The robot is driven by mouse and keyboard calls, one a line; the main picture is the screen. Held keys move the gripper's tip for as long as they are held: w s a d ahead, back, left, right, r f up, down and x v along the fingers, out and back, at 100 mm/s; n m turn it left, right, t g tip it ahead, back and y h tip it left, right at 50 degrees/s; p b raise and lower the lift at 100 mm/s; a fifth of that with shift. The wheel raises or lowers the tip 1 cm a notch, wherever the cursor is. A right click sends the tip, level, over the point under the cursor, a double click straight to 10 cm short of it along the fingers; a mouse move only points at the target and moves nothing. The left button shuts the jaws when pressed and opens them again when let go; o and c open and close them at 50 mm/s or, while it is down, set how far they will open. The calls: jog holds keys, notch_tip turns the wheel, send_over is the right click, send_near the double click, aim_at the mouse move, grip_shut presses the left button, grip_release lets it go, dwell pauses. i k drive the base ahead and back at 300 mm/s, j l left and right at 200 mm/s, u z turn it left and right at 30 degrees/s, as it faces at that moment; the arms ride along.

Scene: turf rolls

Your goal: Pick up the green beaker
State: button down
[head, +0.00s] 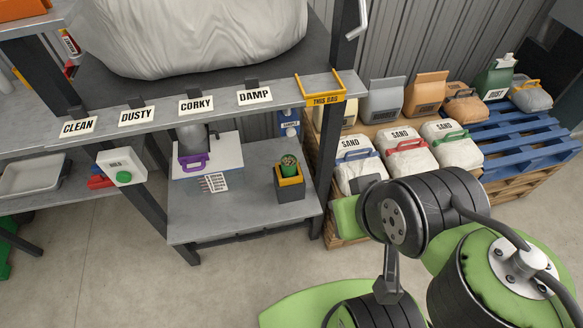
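A small green vessel (288,161), which looks like the green beaker, stands upright in a dark block-shaped holder with a yellow top (290,184). The holder sits near the right end of the grey lower shelf (240,215). Only the upper part of the vessel shows; its lower part is hidden in the holder. My green and black arm links fill the lower right of the head view, apart from the vessel. I cannot make out my gripper's fingers in this view.
A purple container (193,158) stands left on the lower shelf. A label board with signs such as CLEAN (78,127) and DAMP (255,96) runs above it. A dark post (328,140) stands right of the holder. Sand bags (404,152) lie on pallets at right. Concrete floor lies clear in front.

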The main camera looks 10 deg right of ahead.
aim_at(289, 162)
jog(key=i+j+u, duration=0.2)
jog(key=u, duration=0.15)
jog(key=i+j+u, duration=0.2)
jog(key=u, duration=0.15)
jog(key=i+u, duration=0.3)
